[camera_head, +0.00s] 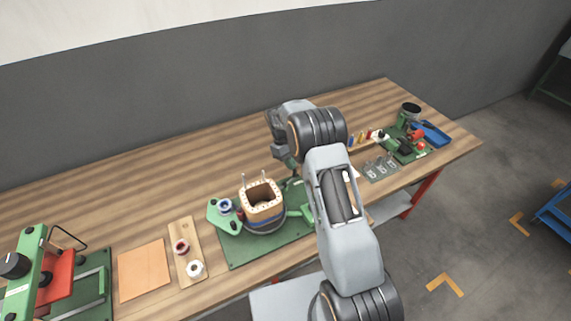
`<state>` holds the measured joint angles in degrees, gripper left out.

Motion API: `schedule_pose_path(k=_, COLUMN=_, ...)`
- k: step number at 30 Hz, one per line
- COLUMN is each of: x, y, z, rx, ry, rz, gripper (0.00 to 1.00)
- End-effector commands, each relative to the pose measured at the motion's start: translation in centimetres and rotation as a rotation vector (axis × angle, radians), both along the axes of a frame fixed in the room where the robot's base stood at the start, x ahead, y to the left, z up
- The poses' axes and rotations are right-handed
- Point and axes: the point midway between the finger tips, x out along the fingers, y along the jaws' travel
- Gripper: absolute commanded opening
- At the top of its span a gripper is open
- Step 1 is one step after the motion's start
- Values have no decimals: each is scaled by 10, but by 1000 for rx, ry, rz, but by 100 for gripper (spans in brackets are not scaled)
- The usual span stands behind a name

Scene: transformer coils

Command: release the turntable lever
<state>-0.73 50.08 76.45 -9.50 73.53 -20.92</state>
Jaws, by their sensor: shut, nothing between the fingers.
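The turntable (265,228) stands on a green base plate (240,252) near the middle of the workbench. It carries a square, hollow coil former with a pale rim (262,197) and thin upright pins. A green lever-like part (299,212) shows at its right side, partly hidden by my arm. My gripper (288,163) is above and behind the right side of the turntable, pointing down. It is shut and empty. Whether its fingertips touch any part of the lever is too small to tell.
Left of the turntable are a wooden strip (186,239) with spools, a tan sheet (143,270) and a green-and-red press (50,275). At right are a clear tray (381,169), tools and a blue dustpan-like item (431,134). The bench's back left is clear.

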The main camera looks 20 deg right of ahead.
Motion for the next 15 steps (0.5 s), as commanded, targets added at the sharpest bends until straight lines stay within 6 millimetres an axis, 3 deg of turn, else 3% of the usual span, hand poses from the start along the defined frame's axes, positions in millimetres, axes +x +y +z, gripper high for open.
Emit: schedule_pose_path(k=15, x=-19, y=-16, z=-2, rx=0, ry=2, rz=-415, gripper=0)
